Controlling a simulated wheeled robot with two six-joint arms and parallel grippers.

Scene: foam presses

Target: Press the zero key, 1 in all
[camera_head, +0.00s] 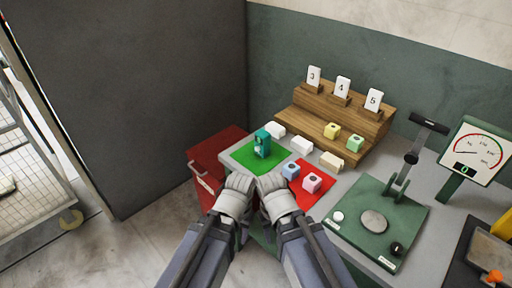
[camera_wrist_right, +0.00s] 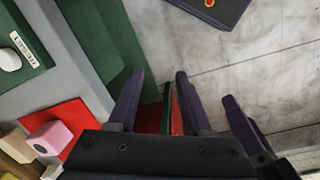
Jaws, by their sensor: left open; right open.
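The green press (camera_head: 374,222) stands at the right of the grey bench, with a round grey plate, a lever and two small controls on its base. A white round button (camera_head: 338,216) sits at its left corner and a black knob (camera_head: 396,248) at its front. The white button (camera_wrist_right: 9,59) also shows at the left edge of the right wrist view. My left gripper (camera_head: 237,194) and right gripper (camera_head: 277,197) are side by side at the bench's front, left of the press. Both are open and empty; the right fingers (camera_wrist_right: 158,100) show apart.
A gauge (camera_head: 475,151) with a green display stands behind the press. Several coloured cubes, including a pink one (camera_head: 312,182), sit around a green mat (camera_head: 243,157) and red mat (camera_head: 325,193). A wooden stepped rack (camera_head: 338,120) holds cards 3, 4 and 5.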

